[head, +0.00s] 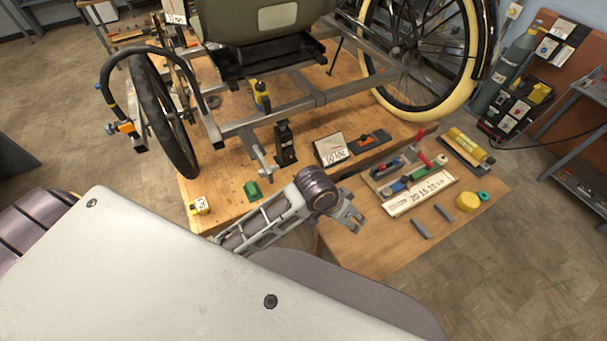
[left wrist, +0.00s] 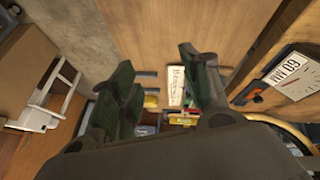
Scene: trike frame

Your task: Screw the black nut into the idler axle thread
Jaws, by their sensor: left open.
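My left gripper (head: 347,211) is open and empty above the near side of the small wooden table. Its spread fingers also show in the left wrist view (left wrist: 162,88), with nothing between them but table items farther off. The trike frame (head: 285,108) stands over the wooden workbench, with a short metal bracket (head: 264,162) sticking out toward me, left of my gripper. I cannot tell which part is the idler axle thread. I cannot make out the black nut in either view. My right gripper is not in view.
The near table edge is clear.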

